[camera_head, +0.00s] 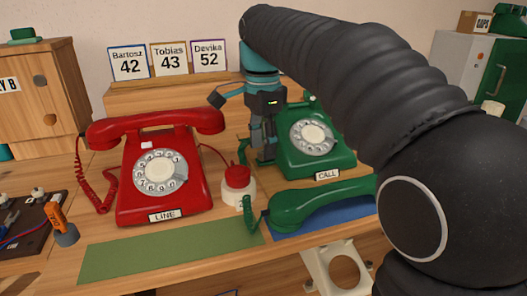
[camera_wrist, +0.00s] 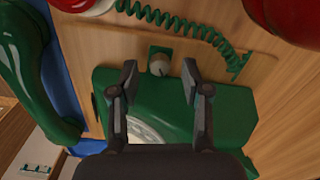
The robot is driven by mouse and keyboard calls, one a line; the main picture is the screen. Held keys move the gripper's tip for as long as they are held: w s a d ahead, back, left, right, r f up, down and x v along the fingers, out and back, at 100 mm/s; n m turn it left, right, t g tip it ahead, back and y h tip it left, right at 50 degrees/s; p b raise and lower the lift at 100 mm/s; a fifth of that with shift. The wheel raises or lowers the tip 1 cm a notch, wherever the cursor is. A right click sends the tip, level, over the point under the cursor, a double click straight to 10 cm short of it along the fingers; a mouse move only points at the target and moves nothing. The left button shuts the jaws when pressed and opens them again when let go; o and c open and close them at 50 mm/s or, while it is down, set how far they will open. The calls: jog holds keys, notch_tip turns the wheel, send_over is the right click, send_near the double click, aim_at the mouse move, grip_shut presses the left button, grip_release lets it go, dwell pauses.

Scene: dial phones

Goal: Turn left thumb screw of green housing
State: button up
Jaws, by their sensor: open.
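The green phone housing (camera_head: 320,155) stands on the desk, labelled CALL, with a pale dial. It also fills the lower middle of the wrist view (camera_wrist: 228,115). A small beige-grey thumb screw (camera_wrist: 158,66) sits on a green tab at the housing's side edge. My gripper (camera_wrist: 159,75) is open, with one finger on each side of the screw in that picture and a gap to both. I cannot tell how far above the screw the fingertips are. In the head view my gripper (camera_head: 264,150) is at the housing's left side and hides the screw.
The green handset (camera_head: 318,200) lies off the hook in front of the housing, on a blue mat (camera_head: 330,221). A coiled green cord (camera_wrist: 185,25) runs near the tab. A red button on a white base (camera_head: 238,190) and a red phone (camera_head: 160,165) stand to the left.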

jog(key=shift+f, duration=0.65)
grip_shut()
jog(key=shift+r+n+p, duration=0.2)
jog(key=shift+n+p, duration=0.6)
jog(key=shift+n, duration=0.1)
jog(key=shift+f+n+p, duration=0.2)
jog(key=shift+n+p, duration=0.2)
jog(key=shift+n, duration=1)
